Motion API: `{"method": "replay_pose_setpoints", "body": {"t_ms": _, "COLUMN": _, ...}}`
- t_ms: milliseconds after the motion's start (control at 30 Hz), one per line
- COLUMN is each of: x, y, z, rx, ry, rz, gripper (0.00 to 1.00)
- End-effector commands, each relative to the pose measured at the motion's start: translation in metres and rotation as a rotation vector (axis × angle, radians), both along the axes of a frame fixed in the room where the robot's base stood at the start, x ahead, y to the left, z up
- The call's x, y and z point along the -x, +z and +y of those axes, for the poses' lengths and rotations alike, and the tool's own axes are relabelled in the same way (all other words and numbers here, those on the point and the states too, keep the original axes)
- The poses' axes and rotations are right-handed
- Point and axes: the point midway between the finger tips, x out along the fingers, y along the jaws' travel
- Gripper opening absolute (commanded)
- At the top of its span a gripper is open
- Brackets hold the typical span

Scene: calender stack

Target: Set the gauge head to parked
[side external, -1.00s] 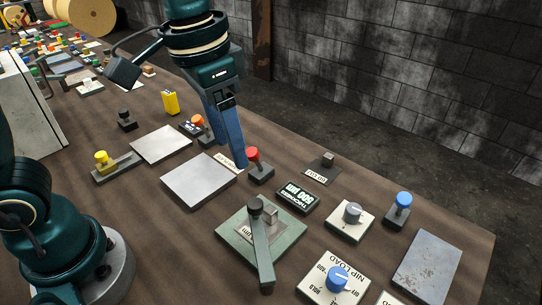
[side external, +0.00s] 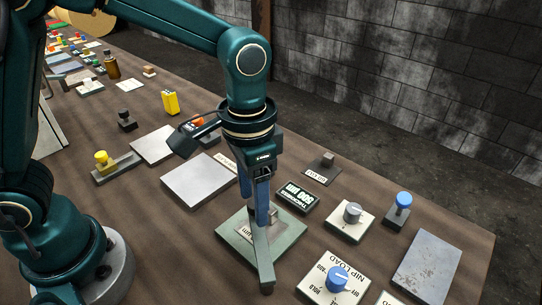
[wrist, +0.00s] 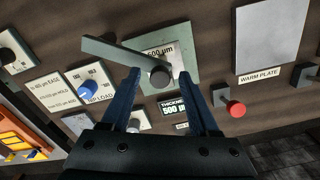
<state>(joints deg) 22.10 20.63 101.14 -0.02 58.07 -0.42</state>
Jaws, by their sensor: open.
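The gauge head is a grey bar (side external: 265,262) with a dark round knob (wrist: 160,77) at one end. It lies over a green plate (side external: 232,238), which also shows in the wrist view (wrist: 185,62). The bar runs from the knob toward the near edge of the plate and past it. My gripper (side external: 257,208) is open and points down over the plate. In the wrist view its fingertips (wrist: 159,80) stand either side of the knob. I cannot tell whether they touch it.
A thickness display (side external: 296,196) stands beside the plate. A bare metal plate (side external: 198,181) lies left.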

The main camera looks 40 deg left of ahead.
Motion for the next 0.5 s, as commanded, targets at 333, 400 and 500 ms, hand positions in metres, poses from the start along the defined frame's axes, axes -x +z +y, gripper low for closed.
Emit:
{"method": "replay_pose_setpoints", "body": {"t_ms": 333, "x": 0.0, "y": 0.0003, "z": 0.0, "rx": 0.0, "ry": 0.0, "rz": 0.0, "gripper": 0.0}}
{"method": "replay_pose_setpoints", "body": {"t_ms": 400, "x": 0.0, "y": 0.0003, "z": 0.0, "rx": 0.0, "ry": 0.0, "rz": 0.0, "gripper": 0.0}}
{"method": "replay_pose_setpoints", "body": {"t_ms": 500, "x": 0.0, "y": 0.0004, "z": -0.0001, "rx": 0.0, "ry": 0.0, "rz": 0.0, "gripper": 0.0}}
